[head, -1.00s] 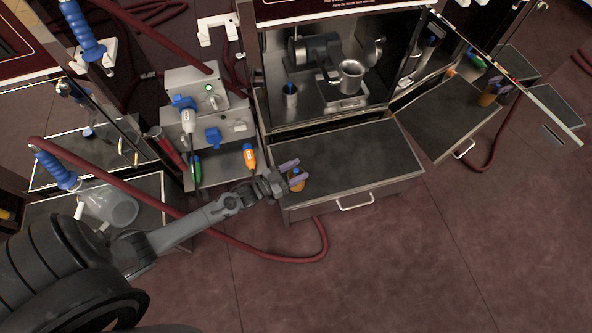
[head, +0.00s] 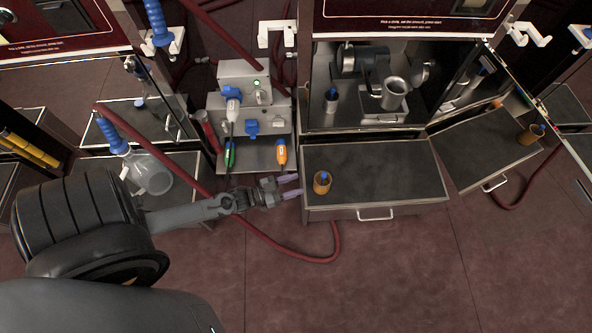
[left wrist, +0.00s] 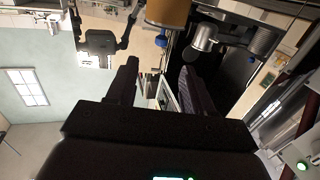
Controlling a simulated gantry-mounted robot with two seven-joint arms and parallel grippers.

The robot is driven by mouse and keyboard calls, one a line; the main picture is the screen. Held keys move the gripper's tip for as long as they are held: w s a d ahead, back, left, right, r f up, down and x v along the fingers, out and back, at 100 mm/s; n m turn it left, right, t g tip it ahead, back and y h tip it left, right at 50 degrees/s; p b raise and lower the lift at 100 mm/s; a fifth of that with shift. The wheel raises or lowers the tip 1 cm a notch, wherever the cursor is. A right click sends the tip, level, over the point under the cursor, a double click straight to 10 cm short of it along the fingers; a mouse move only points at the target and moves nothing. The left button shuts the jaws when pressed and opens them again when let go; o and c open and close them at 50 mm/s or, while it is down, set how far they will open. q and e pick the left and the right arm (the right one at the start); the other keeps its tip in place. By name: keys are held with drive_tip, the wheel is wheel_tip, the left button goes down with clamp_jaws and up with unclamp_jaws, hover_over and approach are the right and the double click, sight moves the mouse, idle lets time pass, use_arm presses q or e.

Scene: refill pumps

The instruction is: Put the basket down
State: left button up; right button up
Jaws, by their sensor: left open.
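A small orange-brown cup-like container with a blue part on top (head: 322,183), which I take to be the basket, stands upright on the dark counter (head: 400,178), near its front left corner. My left gripper (head: 297,186) is open just left of it, fingers pointing at it, with a small gap between. In the left wrist view the orange-brown container (left wrist: 168,12) shows at the top edge, beyond the open fingers (left wrist: 158,70) and not between them. My right gripper is not in view.
A metal cup (head: 393,93) sits in the machine behind the counter. A grey box with plugs and green and orange-handled tools (head: 248,125) stands at left. A red hose (head: 290,256) loops below my arm. The counter's middle and right are clear.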

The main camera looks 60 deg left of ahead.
use_arm(q)
drive_tip(key=w+d+r+n+g+y, duration=0.1)
drive_tip(key=w+d+r+g+y, duration=0.25)
drive_tip(key=d+g, duration=0.4)
drive_tip(key=s+d+r+g, duration=0.2)
drive_tip(key=s+r+g, duration=0.1)
drive_tip(key=s+r, duration=0.3)
drive_tip(key=s+d+r+g+y, duration=0.1)
drive_tip(key=s+d+r+g, duration=0.2)
drive_tip(key=s+r, duration=0.4)
drive_tip(key=shift+s, duration=0.35)
drive_tip(key=shift+d, duration=0.1)
wheel_tip(320, 180, up, 64)
drive_tip(key=p, duration=6.3)
drive_tip(key=shift+f+p, duration=0.15)
drive_tip(key=shift+p, duration=0.15)
drive_tip(key=shift+f, duration=0.1)
